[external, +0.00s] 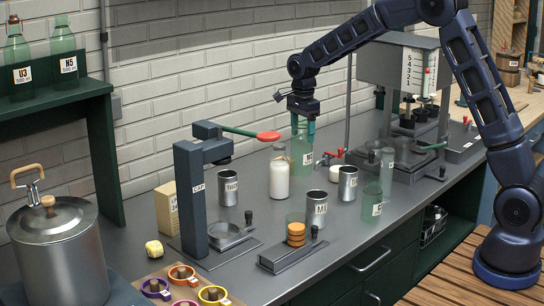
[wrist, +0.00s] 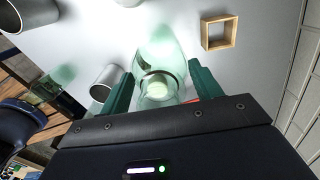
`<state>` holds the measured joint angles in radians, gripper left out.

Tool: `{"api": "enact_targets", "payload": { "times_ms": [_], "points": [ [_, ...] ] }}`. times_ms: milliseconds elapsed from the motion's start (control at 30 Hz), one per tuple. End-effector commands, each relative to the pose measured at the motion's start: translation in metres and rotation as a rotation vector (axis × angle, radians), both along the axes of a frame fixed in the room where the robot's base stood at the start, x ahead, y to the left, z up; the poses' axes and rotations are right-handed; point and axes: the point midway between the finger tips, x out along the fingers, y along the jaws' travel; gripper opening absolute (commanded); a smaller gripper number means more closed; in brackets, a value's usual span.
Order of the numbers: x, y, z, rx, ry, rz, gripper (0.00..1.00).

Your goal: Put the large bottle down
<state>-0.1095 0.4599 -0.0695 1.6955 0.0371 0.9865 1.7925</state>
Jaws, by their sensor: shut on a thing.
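A large clear green glass bottle (external: 301,155) is upright over the grey counter, just behind a white-filled bottle (external: 279,172). My gripper (external: 302,126) reaches down from above and is shut on its upper part. In the wrist view the large bottle (wrist: 158,62) lies between my two green fingers, and my gripper (wrist: 157,80) points along it. Its label shows low on its right side in the external view. The white-filled bottle partly hides its lower left, and I cannot tell whether its base touches the counter.
Metal cups (external: 317,208) (external: 348,183) stand in front and to the right. A clear green container (external: 372,202) is near the front edge. A press with a red-tipped lever (external: 268,136) stands left, and a dispensing machine (external: 398,70) right. Some counter between them is bare.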

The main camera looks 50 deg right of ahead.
Motion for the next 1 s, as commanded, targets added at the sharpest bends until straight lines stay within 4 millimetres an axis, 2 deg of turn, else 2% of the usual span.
{"api": "enact_targets", "payload": {
  "times_ms": [200, 300, 667, 700, 800, 1000],
  "points": [
    [0.0, -0.001, -0.029, -0.001, 0.002, -0.001, 0.16],
    [0.0, -0.001, -0.038, 0.0, 0.001, -0.001, 0.16],
    [0.0, 0.0, -0.041, 0.0, 0.001, 0.0, 0.16],
    [0.0, 0.0, -0.041, 0.0, 0.001, 0.0, 0.68],
    [0.0, 0.0, -0.041, 0.0, 0.001, 0.0, 0.85],
    [0.0, 0.0, -0.041, 0.0, 0.001, 0.0, 0.85]
  ]
}}
